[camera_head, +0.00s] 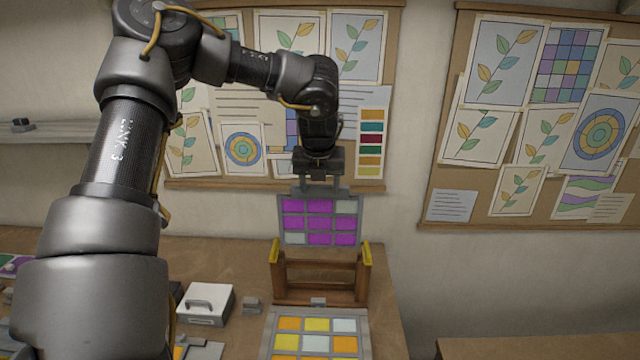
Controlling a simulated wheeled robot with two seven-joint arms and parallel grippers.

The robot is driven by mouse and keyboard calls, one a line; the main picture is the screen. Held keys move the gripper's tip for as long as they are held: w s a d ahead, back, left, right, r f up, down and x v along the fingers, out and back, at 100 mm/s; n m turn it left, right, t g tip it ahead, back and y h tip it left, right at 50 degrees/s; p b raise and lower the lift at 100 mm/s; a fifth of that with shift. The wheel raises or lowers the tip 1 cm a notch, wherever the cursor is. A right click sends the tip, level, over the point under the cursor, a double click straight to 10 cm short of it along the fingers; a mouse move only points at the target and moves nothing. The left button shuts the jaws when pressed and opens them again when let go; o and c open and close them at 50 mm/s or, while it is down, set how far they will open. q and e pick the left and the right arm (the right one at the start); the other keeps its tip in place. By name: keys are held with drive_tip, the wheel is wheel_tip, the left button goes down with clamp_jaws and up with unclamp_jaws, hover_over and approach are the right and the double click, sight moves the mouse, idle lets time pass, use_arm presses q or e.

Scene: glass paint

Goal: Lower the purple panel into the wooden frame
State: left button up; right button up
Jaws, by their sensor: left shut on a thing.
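The purple panel (319,222) is a grey-edged grid of purple and pale squares. My left gripper (319,187) is shut on its top edge and holds it roughly upright. The wooden frame (318,298) stands on the table with yellow pieces on its two upright sides. In the picture the panel hangs just above the frame, and its lower edge lies near the level of the frame's upright tops. I cannot tell how exactly the panel lines up in depth. My right gripper is not in view.
A panel of orange, yellow and pale squares (316,342) lies in front of the frame. Pinboards with drawings (520,120) cover the wall behind.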

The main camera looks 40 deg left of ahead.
sight(321, 205)
use_arm(q)
drive_tip(key=shift+d+f, duration=0.1)
drive_tip(key=shift+w+f+b, duration=0.1)
drive_tip(key=shift+f+b, duration=0.2)
drive_tip(key=shift+f, duration=0.8)
drive_tip(key=shift+r+b, duration=0.1)
drive_tip(key=shift+b, duration=0.45)
drive_tip(key=shift+f+b, duration=0.85)
drive_tip(key=shift+b, duration=0.45)
idle(1.1)
drive_tip(key=shift+f, duration=0.2)
idle(0.4)
